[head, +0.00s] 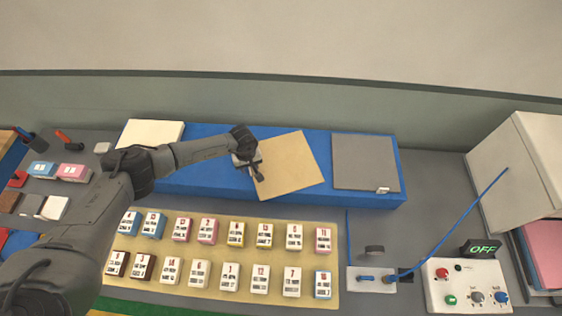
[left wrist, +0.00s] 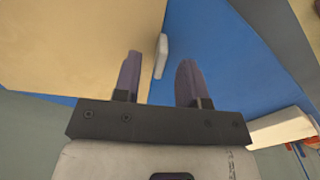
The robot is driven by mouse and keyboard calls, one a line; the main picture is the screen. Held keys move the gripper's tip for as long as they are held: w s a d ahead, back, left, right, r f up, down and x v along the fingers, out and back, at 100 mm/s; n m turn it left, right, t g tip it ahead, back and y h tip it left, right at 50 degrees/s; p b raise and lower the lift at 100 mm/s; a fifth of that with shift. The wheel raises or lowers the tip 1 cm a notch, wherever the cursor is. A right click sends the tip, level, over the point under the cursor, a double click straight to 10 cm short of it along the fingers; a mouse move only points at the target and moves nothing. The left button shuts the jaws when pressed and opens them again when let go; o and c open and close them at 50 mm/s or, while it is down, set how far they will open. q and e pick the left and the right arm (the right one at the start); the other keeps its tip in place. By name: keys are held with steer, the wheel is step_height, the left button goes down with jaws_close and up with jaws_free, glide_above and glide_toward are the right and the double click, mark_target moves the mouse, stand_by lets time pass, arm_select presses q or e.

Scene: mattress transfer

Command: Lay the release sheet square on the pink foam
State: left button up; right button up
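A tan sheet (head: 292,168), which I take for the release sheet, lies turned at an angle on the long blue board (head: 210,186). It fills the upper left of the left wrist view (left wrist: 60,45). A small pale tab (left wrist: 162,55) shows at its edge. My left gripper (head: 256,172) is at the sheet's left edge. In the left wrist view its fingers (left wrist: 159,78) are apart, with the tab between and beyond them. I cannot tell if they touch the sheet. No pink foam shows on the blue board; a pink slab (head: 543,248) stands at the far right. My right gripper is out of view.
A grey pad (head: 363,160) with a small tab lies on the board's right end, a cream sheet (head: 152,133) on its left end. Several numbered blocks stand on a tan mat (head: 150,285) in front. A white cabinet (head: 520,165) and a switch box (head: 465,287) are right.

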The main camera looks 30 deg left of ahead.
arm_select(q)
steer(key=shift+f, duration=0.45)
steer(key=shift+c, duration=0.3)
jaws_close()
